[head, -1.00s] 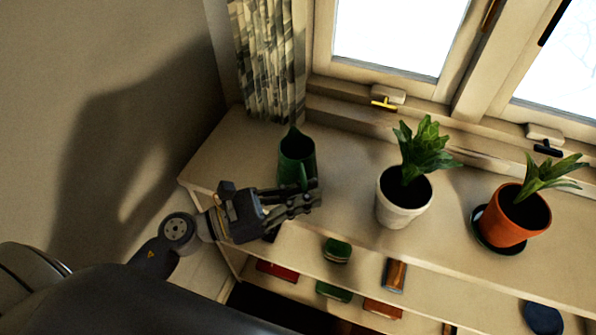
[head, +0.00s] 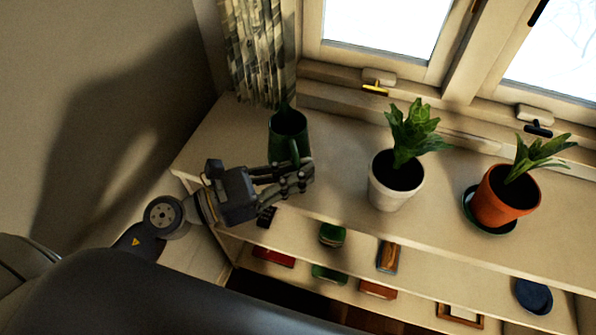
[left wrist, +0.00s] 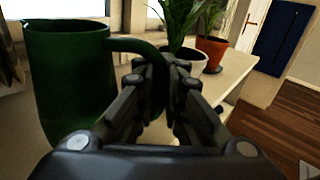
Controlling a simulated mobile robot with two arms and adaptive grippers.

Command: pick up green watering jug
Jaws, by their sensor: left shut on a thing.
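The green watering jug (head: 289,128) stands upright near the left end of the shelf top, close to the curtain. In the left wrist view the jug (left wrist: 68,85) fills the left side, with its handle (left wrist: 150,52) curving down between my fingers. My left gripper (head: 303,176) reaches in from the left at the jug's near side. In the left wrist view the left gripper (left wrist: 172,92) is shut on the handle. The lower end of the handle is hidden by the fingers. My right gripper is not in view.
A white pot (head: 392,190) with a leafy plant stands right of the jug. An orange pot (head: 497,205) on a dark saucer is farther right. Lower shelves hold several small items, including a green one (head: 332,234). A curtain (head: 256,60) and window frame are behind.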

